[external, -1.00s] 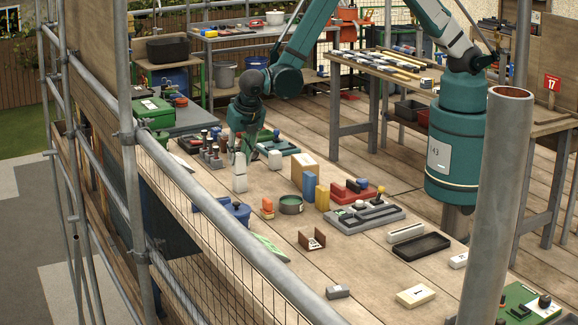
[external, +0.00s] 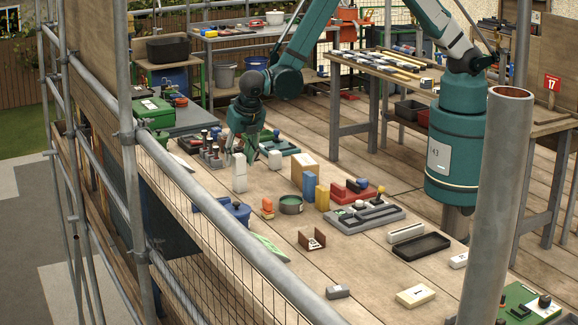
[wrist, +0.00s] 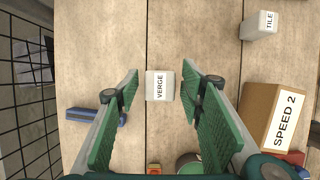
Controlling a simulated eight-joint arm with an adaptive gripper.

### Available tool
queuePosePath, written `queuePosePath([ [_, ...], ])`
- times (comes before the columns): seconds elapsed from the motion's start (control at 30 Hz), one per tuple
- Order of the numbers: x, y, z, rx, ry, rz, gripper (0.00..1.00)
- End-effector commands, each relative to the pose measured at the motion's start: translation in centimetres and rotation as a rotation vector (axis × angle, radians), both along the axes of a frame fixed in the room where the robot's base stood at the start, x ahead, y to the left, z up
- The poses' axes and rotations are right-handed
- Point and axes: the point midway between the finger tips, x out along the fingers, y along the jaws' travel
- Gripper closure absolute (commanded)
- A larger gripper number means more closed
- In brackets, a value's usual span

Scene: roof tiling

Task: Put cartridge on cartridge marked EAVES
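A white block marked VERGE (wrist: 160,86) lies between the spread fingers of my gripper (wrist: 160,88) in the wrist view, with gaps on both sides. My gripper (external: 243,150) is open in the external view, by a tall white shape that looks like one white block (external: 239,162) on top of another white block (external: 239,183). The lower block's label cannot be read, so EAVES is not legible. Another white block marked TILE (wrist: 262,24) stands apart at upper right in the wrist view; it shows right of my gripper in the external view (external: 275,160).
A cardboard box marked SPEED 2 (wrist: 274,118) stands right of my gripper. A blue object (wrist: 92,115) lies left. Mesh fencing (wrist: 25,85) borders the left.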

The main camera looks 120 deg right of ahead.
Motion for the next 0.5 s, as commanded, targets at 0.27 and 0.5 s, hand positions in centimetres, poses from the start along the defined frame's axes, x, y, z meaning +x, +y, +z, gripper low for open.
queuePosePath([
  [0.27,0.0,0.2,0.7,0.000,0.000,0.001,0.61],
  [0.5,0.0,1.1,2.7,0.000,0.000,0.001,0.61],
])
